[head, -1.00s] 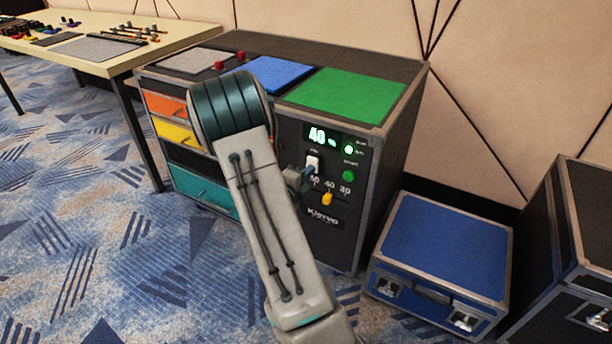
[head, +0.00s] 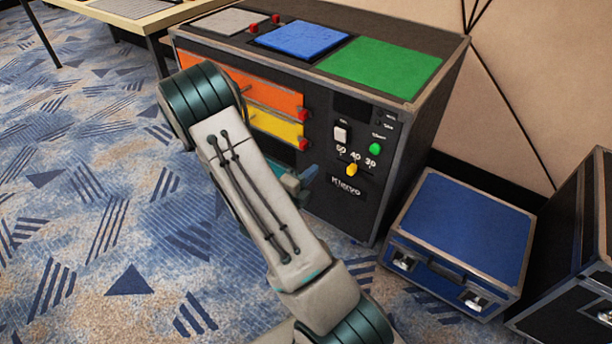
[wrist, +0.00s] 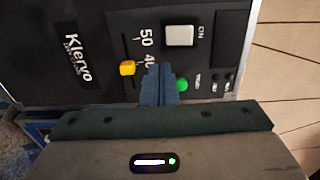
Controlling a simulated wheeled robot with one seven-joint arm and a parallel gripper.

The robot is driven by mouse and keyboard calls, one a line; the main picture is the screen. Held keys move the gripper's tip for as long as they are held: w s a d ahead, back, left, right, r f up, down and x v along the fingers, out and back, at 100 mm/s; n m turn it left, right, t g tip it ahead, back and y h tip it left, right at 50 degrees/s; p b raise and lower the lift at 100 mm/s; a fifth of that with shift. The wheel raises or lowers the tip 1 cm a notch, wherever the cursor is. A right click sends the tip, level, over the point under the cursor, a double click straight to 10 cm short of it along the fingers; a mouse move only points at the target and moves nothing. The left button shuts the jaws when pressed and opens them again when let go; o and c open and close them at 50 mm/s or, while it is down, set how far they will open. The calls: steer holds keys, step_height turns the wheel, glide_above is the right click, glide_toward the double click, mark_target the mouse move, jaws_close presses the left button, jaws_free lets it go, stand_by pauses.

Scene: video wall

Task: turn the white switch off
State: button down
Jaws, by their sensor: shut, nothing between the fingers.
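The white switch (head: 341,133) sits on the black control panel (head: 345,215) at the front right of the cabinet. The display (head: 352,107) is unlit. My gripper (head: 309,172) is shut and empty, in front of the panel, lower left of the switch and apart from it. In the wrist view my gripper (wrist: 160,70) points at the panel, with the switch beyond its tips. Whether the tips touch the panel I cannot tell.
A green button (head: 375,149) and a yellow slider (head: 351,169) are close to the switch. Orange (head: 270,92) and yellow (head: 272,122) drawers are to the left. A blue case (head: 462,225) stands on the floor at right. Carpet at left is clear.

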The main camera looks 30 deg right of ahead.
steer(key=shift+s+a+f, duration=0.15)
steer(key=shift+s+a, duration=0.1)
steer(key=shift+a, duration=0.25)
steer(key=shift+s+a+f, duration=0.1)
steer(key=shift+s+a, duration=0.1)
steer(key=shift+a, duration=0.3)
steer(key=s+a+r+m+g+y+p, duration=0.1)
steer(key=s+r+m+g+y+p, duration=0.35)
steer(key=r+m, duration=0.75)
steer(key=s+a+r+m+g+y+p, duration=0.2)
steer(key=s+r+m+g+p, duration=0.5)
steer(key=r+m+p, duration=0.4)
steer(key=s+a+r+m+t+y+p, duration=0.1)
steer(key=a+r+m+t+y+p, duration=0.3)
steer(key=a+r+m, duration=0.3)
steer(key=s+a+r+m+t+y+p, duration=0.1)
steer(key=a+r+m+t+y+p, duration=0.2)
steer(key=a+r+m+y+p, duration=0.3)
step_height(320, 180, up, 8)
steer(key=a+m+p, duration=0.1)
steer(key=m, duration=0.3)
steer(key=shift+s+a+m+t, duration=0.25)
steer(key=shift+a+m+t, duration=0.05)
steer(key=shift+a+t, duration=0.1)
